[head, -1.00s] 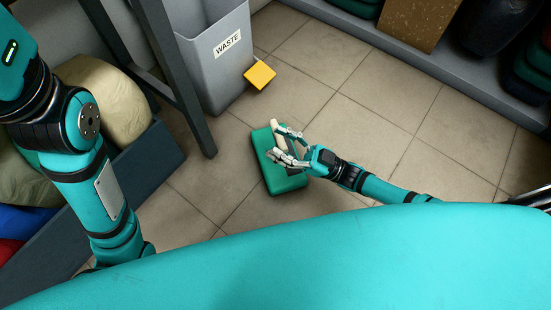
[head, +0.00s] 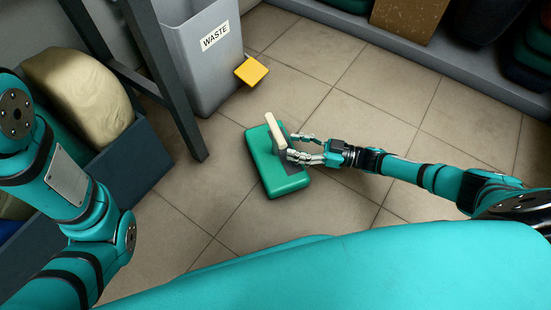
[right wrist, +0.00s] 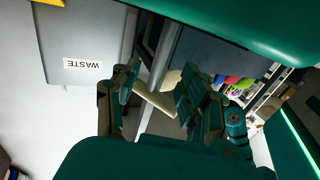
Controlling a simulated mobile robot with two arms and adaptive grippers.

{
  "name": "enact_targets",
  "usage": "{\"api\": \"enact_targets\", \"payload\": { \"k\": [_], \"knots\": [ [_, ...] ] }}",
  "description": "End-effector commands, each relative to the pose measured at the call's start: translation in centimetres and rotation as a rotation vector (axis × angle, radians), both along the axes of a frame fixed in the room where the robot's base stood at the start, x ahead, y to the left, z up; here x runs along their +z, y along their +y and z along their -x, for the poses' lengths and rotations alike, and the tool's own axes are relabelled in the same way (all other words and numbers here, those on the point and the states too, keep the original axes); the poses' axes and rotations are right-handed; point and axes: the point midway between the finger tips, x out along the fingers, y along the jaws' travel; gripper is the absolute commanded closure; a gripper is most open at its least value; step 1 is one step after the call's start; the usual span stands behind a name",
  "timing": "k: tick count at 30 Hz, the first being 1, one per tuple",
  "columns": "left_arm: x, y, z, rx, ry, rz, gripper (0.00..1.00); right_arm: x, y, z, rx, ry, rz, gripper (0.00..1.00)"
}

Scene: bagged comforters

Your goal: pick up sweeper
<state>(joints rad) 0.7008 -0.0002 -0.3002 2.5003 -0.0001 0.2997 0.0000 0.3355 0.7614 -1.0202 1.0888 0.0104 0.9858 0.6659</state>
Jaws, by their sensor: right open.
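A green, rounded block-like thing (head: 284,183), which I take for the sweeper, lies on the tiled floor. A cream handle-like bar (head: 272,121) shows at its upper right side and stands against a dark strip. My right gripper (head: 291,148) is open at the right side of this bar, fingers pointing left over the green body. In the right wrist view the cream bar (right wrist: 157,100) shows between the open fingers (right wrist: 155,82); contact cannot be told. A green surface (right wrist: 235,28) fills the top there. My left arm shows at the left, its gripper out of view.
A grey waste bin (head: 203,72) with a yellow piece (head: 251,71) at its base stands behind. A dark frame leg (head: 172,85) and a low bin (head: 130,165) of bagged bundles stand left. A grey shelf edge (head: 400,52) runs along the back. Floor tiles around the sweeper are clear.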

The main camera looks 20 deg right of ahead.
Motion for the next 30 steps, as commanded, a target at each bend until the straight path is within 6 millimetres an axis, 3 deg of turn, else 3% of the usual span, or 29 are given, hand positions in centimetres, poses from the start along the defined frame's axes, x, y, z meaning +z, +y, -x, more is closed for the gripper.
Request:
{"api": "enact_targets", "payload": {
  "k": [6, 15, 25, 30],
  "knots": [
    [-1.0, 0.0, 0.0, 0.000, -0.001, 0.000, 0.67, -0.2, 1.3, -0.8, 0.001, -0.001, 0.000, 0.56],
    [-4.3, 0.0, 0.0, 0.000, -0.001, -0.001, 0.67, -0.5, 4.8, -2.7, 0.002, -0.003, -0.001, 0.56],
    [-4.5, 0.0, 0.0, -0.001, 0.000, 0.000, 0.67, -0.1, 5.5, -3.2, 0.000, 0.000, 0.001, 0.56],
    [-4.5, 0.0, 0.0, 0.000, 0.001, 0.000, 0.67, -0.1, 5.5, -3.2, 0.000, -0.001, 0.000, 0.77]
  ]
}}
